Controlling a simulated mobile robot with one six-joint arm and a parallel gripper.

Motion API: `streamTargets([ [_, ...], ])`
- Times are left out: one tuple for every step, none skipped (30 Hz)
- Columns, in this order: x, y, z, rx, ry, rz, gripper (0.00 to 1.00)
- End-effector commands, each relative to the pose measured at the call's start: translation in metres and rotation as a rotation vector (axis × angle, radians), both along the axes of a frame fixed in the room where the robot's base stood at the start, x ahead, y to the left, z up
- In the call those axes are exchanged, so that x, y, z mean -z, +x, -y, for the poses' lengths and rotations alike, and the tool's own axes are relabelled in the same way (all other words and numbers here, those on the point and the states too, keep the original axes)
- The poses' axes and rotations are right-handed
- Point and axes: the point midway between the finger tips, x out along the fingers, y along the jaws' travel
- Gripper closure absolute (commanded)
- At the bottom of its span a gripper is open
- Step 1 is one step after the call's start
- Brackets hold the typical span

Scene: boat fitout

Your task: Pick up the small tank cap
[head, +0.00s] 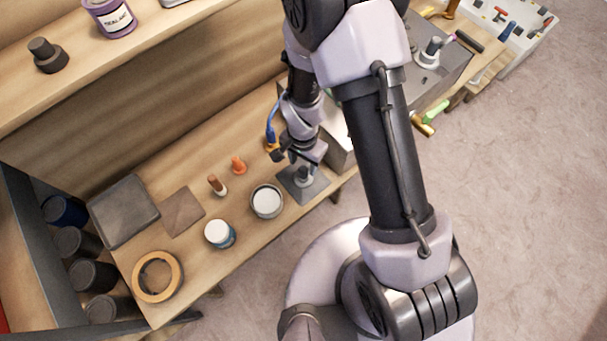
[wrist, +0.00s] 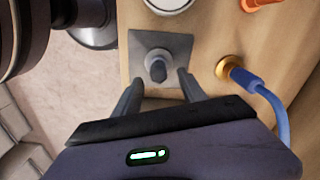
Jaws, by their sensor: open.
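A small grey cap (wrist: 158,70) with an upright knob on a round base stands on a square grey plate (wrist: 180,46) in the wrist view. In the head view the cap (head: 304,176) shows on the plate (head: 318,187) near the bench's front right edge, just below my gripper (head: 299,160). In the wrist view my gripper (wrist: 160,78) is open, with one finger on each side of the knob. Gaps show between the knob and both fingers. I cannot tell how far the fingertips are above the plate.
A blue hose (wrist: 268,100) with a brass fitting (wrist: 229,66) is close to the right of the plate. A larger dark cap (head: 47,55) sits on the upper shelf.

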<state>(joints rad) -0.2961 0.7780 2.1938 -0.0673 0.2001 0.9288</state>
Motion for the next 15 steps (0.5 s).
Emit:
streamTargets([
  [0.013,-0.002,0.001,0.000,-0.001,-0.003,0.51],
  [0.020,-0.003,0.001,0.000,0.000,-0.003,0.51],
  [0.029,-0.003,0.001,0.000,-0.001,-0.003,0.51],
  [0.035,-0.003,0.001,0.000,-0.001,-0.003,0.51],
  [0.039,-0.003,0.001,0.001,-0.001,-0.002,0.51],
  [0.042,-0.003,0.001,0.001,-0.001,-0.002,0.51],
  [0.043,-0.002,0.001,0.001,0.000,-0.001,0.51],
  [0.042,-0.002,0.001,0.001,-0.001,-0.001,0.51],
  [0.041,-0.002,0.001,0.001,0.000,0.000,0.51],
  [0.041,-0.002,0.001,0.001,0.000,0.000,0.51],
  [0.040,-0.002,0.001,0.001,0.000,0.000,0.51],
  [0.040,-0.002,0.001,0.001,-0.001,-0.001,0.55],
  [0.040,-0.002,0.001,0.001,-0.001,-0.001,0.61],
  [0.040,-0.002,0.001,0.001,-0.001,-0.001,0.67],
  [0.040,-0.002,0.001,0.001,-0.001,-0.001,0.75],
])
